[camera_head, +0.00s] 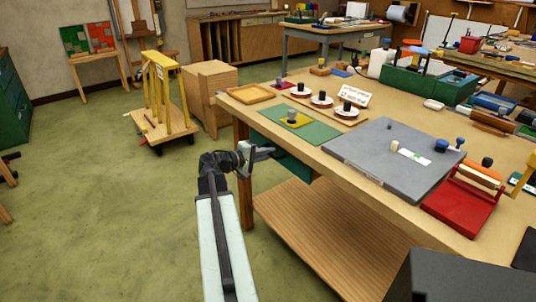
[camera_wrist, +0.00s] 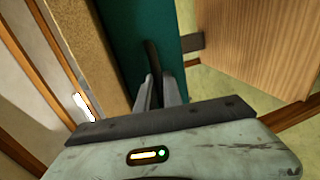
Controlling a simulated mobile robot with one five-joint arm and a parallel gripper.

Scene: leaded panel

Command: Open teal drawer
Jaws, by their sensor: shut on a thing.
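The teal drawer (camera_head: 294,166) is under the near edge of the workbench, left of centre in the head view. Its teal front (camera_wrist: 124,42) fills the upper middle of the wrist view. A dark handle (camera_wrist: 151,52) stands out from that front. My gripper (camera_head: 262,152) is at the drawer front in the head view. In the wrist view the fingers of my gripper (camera_wrist: 160,88) are closed around the handle. My gripper hides part of the drawer, and I cannot tell how far the drawer is out.
The workbench (camera_head: 300,136) carries a green mat (camera_head: 318,135), a grey slab (camera_head: 378,150) and a red press (camera_head: 455,205). A wooden lower shelf (camera_head: 320,225) lies below. A yellow-railed cart (camera_head: 160,125) stands at the back left. The green floor (camera_head: 90,220) on the left is clear.

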